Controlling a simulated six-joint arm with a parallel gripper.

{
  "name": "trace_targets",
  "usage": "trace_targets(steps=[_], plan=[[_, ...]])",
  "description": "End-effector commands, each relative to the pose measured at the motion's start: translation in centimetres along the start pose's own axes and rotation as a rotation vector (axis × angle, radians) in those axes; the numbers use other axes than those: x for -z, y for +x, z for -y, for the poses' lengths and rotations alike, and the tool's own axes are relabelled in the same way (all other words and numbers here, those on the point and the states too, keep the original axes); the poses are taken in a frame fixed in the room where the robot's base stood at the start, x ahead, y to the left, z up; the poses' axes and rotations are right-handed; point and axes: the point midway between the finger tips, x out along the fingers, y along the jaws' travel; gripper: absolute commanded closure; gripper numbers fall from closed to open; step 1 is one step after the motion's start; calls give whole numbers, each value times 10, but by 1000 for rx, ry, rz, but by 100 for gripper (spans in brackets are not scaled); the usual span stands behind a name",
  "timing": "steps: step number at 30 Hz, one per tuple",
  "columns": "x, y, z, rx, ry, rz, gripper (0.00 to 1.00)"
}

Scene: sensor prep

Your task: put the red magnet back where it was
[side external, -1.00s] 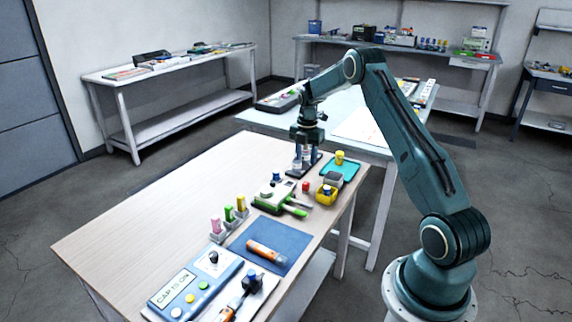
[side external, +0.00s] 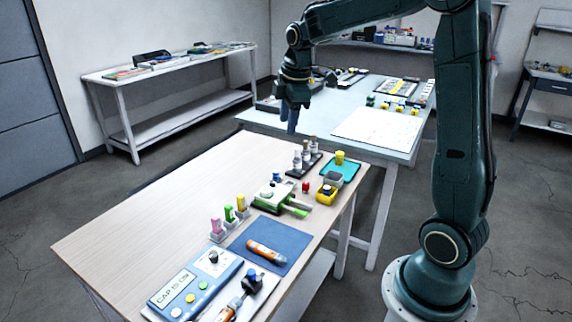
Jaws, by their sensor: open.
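A small red piece (side external: 306,187), which looks like the red magnet, stands on the wooden table (side external: 150,215) between the green-and-white device (side external: 272,193) and the yellow box (side external: 326,194). My gripper (side external: 291,130) is raised in the air, pointing down, above and behind the dark rack (side external: 305,172) of grey-white pieces. It is open, and nothing shows in it. It is well apart from the red piece. The gap between its fingers is too small to make out.
A teal tray (side external: 352,170) with a yellow cylinder lies at the table's right edge. Pink and green pieces stand in grey holders (side external: 229,228). A blue mat (side external: 247,231) bears an orange tube. A blue panel (side external: 180,308) lies in front. The table's left side is clear.

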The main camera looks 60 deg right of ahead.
Motion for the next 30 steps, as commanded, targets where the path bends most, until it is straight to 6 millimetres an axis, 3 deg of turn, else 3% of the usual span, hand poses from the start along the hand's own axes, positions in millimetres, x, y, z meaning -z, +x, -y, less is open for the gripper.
trace_targets(steps=[6,15,22,30], plan=[[13,-41,55,-43,169,-43,58],[13,-76,132,-76,409,-120,58],[3,-88,189,-82,594,-191,58],[-14,-87,244,-64,789,-270,58]])
